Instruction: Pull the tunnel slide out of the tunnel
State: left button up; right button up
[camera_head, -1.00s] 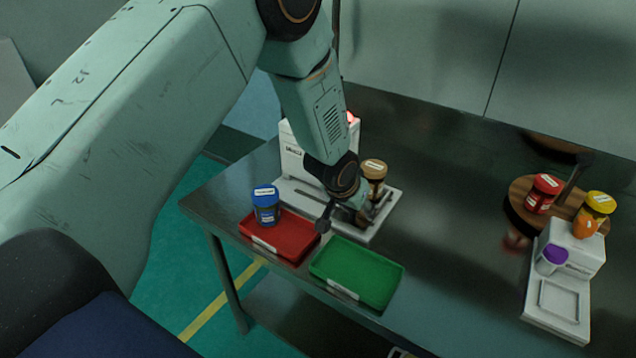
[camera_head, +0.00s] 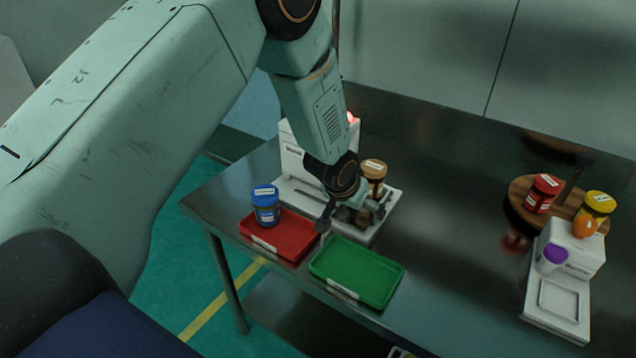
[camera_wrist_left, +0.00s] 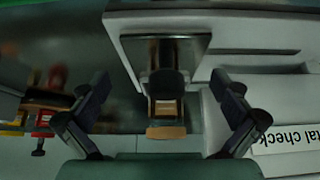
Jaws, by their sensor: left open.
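A white machine (camera_head: 297,160) with a flat base stands at the back left of the table, and my left gripper (camera_head: 355,212) is over its base. In the left wrist view, my left gripper (camera_wrist_left: 160,125) is open, with one finger on each side of a narrow dark and tan piece (camera_wrist_left: 165,108), apparently the tunnel slide. The fingers look apart from it. In the head view my arm hides the slide. My right gripper is not in view.
A red tray (camera_head: 285,248) holds a blue jar (camera_head: 266,207); an empty green tray (camera_head: 370,275) lies beside it. At right are a round wooden stand (camera_head: 520,193) with jars and a white device (camera_head: 558,295). The table's middle is clear.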

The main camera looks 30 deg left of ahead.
pick_arm(q)
jog(key=shift+p+v, duration=1.55)
jog(key=shift+v, duration=1)
jog(key=p+v, duration=0.3)
jog(key=v, duration=0.1)
jog(key=shift+w+f, duration=0.1)
jog(key=b+x, duration=0.5)
jog(key=x, duration=0.2)
jog(key=shift+f, duration=0.25)
jog(key=shift+w+f+b, duration=0.45)
jog(key=shift+f+b, duration=0.15)
jog(key=shift+r, duration=0.1)
